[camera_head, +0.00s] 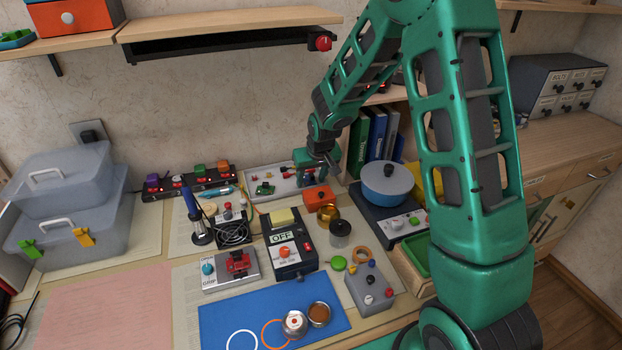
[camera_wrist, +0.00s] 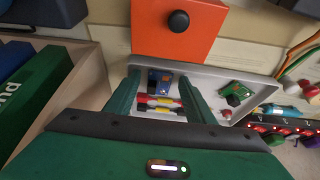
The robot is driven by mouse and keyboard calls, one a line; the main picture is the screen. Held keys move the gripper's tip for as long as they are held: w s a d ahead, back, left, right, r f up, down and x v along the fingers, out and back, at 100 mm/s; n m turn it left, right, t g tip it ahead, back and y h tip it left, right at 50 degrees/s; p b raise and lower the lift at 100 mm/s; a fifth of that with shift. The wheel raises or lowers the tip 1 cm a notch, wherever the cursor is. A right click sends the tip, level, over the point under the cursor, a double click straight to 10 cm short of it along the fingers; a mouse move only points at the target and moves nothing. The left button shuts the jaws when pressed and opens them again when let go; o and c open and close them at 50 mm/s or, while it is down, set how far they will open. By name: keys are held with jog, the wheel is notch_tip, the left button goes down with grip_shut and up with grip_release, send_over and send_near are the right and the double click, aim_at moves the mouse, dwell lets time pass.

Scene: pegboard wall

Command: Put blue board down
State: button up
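The blue board (camera_wrist: 160,82) is a small blue piece with a lighter patch, seen between my fingers in the wrist view. It appears to lie in the grey-white tray (camera_wrist: 228,72), beside red and yellow parts (camera_wrist: 158,104). My gripper (camera_wrist: 160,76) has its two green fingers apart, with a visible gap on each side of the board. A green board (camera_wrist: 235,94) lies in the tray to the right. In the head view my gripper (camera_head: 318,160) is low at the right end of the tray (camera_head: 284,187), and the blue board is hidden there.
An orange box with a black knob (camera_head: 318,197) stands close to the tray; it also shows in the wrist view (camera_wrist: 180,28). Books (camera_head: 368,138) and a blue pot (camera_head: 389,185) are to the right. A row of lit switches (camera_head: 188,183) is left. A blue mat (camera_head: 222,318) lies in front.

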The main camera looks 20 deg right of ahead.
jog(key=shift+r, duration=0.1)
jog(key=v, duration=1.2)
jog(key=s+d+r+m+g+h, duration=0.1)
jog(key=s+d+r+m, duration=0.15)
jog(key=s+d, duration=0.6)
jog(key=s+d+r+m+g, duration=0.1)
jog(key=s+d+r, duration=0.3)
jog(key=s, duration=0.7)
jog(key=s+d+m+g+y, duration=0.1)
jog(key=s+d+m+g, duration=0.1)
jog(key=s, duration=1.6)
jog(key=shift+s+f+m, duration=0.25)
jog(key=shift+m, duration=0.2)
jog(key=shift+d, duration=0.1)
jog(key=shift+w+f+g, duration=0.25)
jog(key=shift+w+g, duration=0.05)
jog(key=shift+w, duration=0.35)
